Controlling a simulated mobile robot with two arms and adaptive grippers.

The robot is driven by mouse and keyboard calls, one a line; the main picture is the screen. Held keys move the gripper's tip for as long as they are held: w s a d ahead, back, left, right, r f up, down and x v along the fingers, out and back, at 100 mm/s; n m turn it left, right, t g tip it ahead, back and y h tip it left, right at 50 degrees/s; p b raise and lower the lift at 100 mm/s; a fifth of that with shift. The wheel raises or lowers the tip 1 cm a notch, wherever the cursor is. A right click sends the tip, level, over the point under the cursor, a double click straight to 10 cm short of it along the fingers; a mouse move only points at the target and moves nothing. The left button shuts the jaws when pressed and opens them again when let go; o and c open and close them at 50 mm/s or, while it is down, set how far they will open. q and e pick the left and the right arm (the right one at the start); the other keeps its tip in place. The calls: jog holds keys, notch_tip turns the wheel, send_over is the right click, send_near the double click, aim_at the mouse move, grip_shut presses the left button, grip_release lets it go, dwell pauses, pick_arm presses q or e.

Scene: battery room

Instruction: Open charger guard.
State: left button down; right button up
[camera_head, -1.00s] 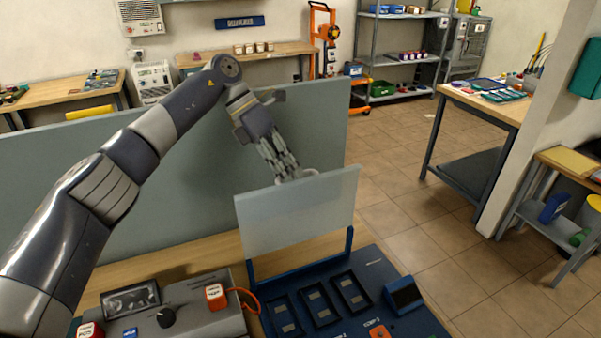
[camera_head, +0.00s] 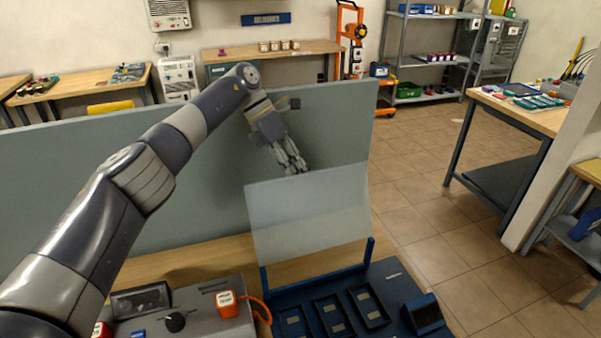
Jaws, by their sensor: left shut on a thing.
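The charger guard (camera_head: 310,215) is a translucent pale panel. It stands raised at the back edge of the blue charger (camera_head: 385,285), on blue side arms. My left gripper (camera_head: 297,169) reaches down behind the guard's top edge and is shut there. The guard hides its fingertips and the handle, so the contact itself is not visible. Open charger bays (camera_head: 368,305) show in front of the guard. My right gripper is not in view.
A grey-green partition (camera_head: 120,180) stands behind the bench. A grey control box (camera_head: 200,318) with a dark knob and an orange-and-white block (camera_head: 227,304) with an orange cable sits left of the charger. Tiled floor lies open to the right.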

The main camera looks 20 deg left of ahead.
pick_arm(q)
jog(key=shift+s+a+f, duration=0.1)
jog(key=shift+a+f, duration=0.15)
jog(key=shift+f, duration=0.2)
jog(key=shift+s+a+f, duration=0.1)
jog(key=shift+a+f, duration=0.1)
jog(key=shift+f, duration=0.2)
jog(key=c, duration=1.8)
grip_release()
jog(key=shift+o, duration=0.6)
jog(key=shift+w+a+f, duration=0.1)
jog(key=shift+w+f, duration=0.2)
jog(key=shift+w, duration=0.1)
jog(key=shift+r, duration=0.1)
jog(key=shift+s, duration=0.1)
notch_tip(320, 180, up, 11)
jog(key=shift+w+d, duration=0.3)
jog(key=shift+d, duration=0.15)
